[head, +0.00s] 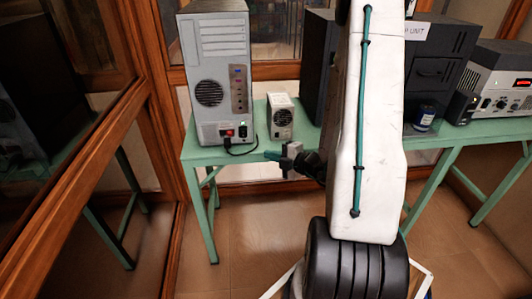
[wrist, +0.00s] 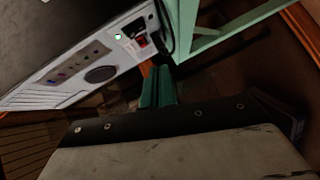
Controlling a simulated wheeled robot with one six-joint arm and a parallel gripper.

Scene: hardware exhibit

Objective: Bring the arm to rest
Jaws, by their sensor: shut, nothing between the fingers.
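My gripper (head: 272,155) shows in the head view left of my white arm link, in front of the green table's front edge. Its green fingers point left, below the large computer tower and the small power supply. In the wrist view my gripper (wrist: 158,80) shows as green fingers close together, shut and empty. My white arm link hides part of the table and what stands behind it.
A grey computer tower (head: 217,75) and a small power supply box (head: 281,118) stand on the green table (head: 205,155). A dark unit (head: 437,70), a small jar (head: 424,118) and a grey instrument (head: 500,80) stand at right. Wood-framed glass (head: 150,90) borders the left. Floor (head: 235,235) is clear.

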